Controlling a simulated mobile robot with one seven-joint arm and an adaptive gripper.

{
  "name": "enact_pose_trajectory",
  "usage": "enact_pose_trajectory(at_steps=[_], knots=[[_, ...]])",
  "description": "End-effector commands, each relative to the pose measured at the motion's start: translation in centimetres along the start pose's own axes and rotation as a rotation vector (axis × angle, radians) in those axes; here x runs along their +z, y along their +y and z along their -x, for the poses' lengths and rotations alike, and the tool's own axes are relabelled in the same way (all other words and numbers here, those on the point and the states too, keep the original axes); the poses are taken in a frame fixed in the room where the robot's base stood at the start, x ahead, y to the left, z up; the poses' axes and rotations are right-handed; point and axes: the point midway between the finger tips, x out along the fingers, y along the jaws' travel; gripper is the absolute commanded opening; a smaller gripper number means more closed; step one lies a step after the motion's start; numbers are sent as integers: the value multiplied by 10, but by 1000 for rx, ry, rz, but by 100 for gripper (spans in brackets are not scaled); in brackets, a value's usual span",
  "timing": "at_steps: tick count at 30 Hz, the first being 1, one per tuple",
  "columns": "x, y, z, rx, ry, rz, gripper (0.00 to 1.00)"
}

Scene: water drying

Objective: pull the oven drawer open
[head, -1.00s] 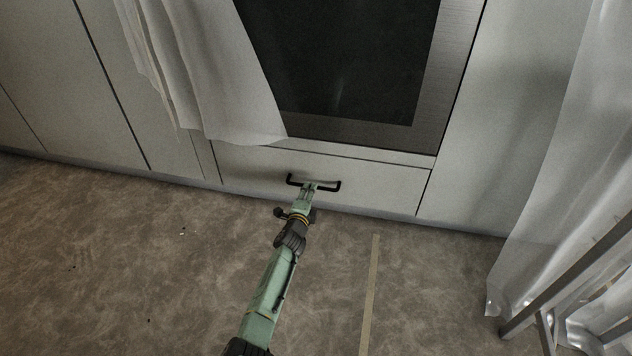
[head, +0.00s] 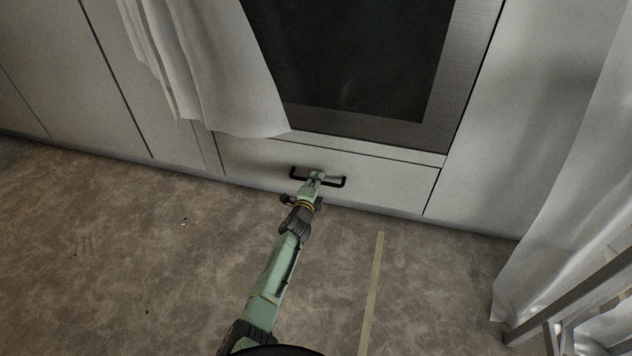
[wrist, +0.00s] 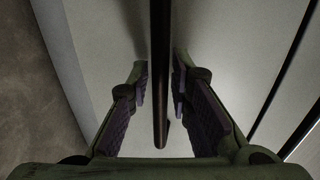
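The oven drawer (head: 385,184) is a pale, wide, low front below the dark oven, and it looks flush with the cabinets. Its black bar handle (head: 331,183) is near the middle of the front; in the wrist view the handle (wrist: 160,60) runs as a dark bar between my fingers. My gripper (head: 316,176) is at the handle, covering part of it. In the wrist view my gripper (wrist: 160,90) has one finger on each side of the bar, with narrow gaps showing, so it is open around the handle and not clamped.
The oven (head: 350,60) has a dark glass door above the drawer. A white cloth (head: 215,80) hangs over its left side. Sheer fabric (head: 570,190) and a metal frame (head: 575,300) stand at the right.

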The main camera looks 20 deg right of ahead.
Motion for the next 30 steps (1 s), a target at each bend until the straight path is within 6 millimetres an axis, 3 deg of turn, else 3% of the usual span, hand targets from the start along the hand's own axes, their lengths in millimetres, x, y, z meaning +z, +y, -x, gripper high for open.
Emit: enact_pose_trajectory(at_steps=[7, 30], knots=[[0, 0, 0, 0, 0, 0, 0], [0, 0, 0, 1, 0, 0, 0]])
